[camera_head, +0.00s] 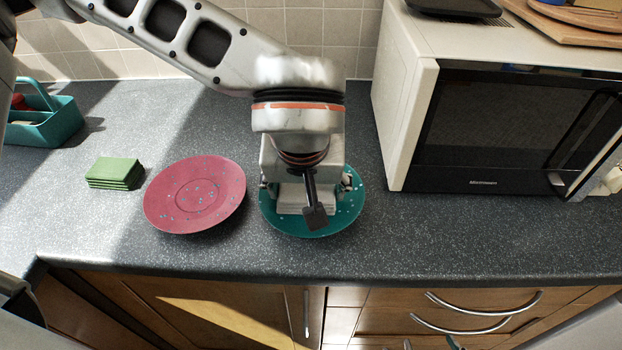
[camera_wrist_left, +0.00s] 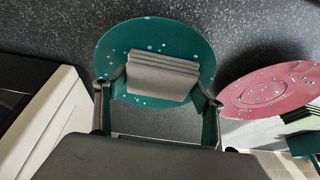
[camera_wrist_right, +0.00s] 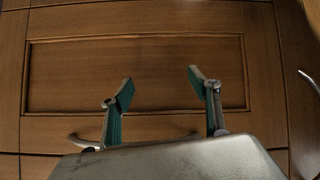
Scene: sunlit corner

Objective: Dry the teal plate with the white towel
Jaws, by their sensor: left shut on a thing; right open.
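The teal plate (camera_head: 335,222) with pale speckles lies on the counter in the head view, partly hidden under my left arm. It also shows in the left wrist view (camera_wrist_left: 193,47). The folded white towel (camera_wrist_left: 160,78) lies over the plate, looking grey in that view. My left gripper (camera_wrist_left: 160,90) is shut on the towel, one finger at each end; whether the towel presses on the plate is hard to tell. My right gripper (camera_wrist_right: 160,84) is open and empty in front of wooden cabinet fronts; its tips show at the head view's bottom edge.
A speckled pink plate (camera_head: 195,195) lies just left of the teal plate. Green folded cloths (camera_head: 114,173) and a teal caddy (camera_head: 47,125) stand further left. A microwave (camera_head: 480,130) stands at the right. The counter's front right is clear.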

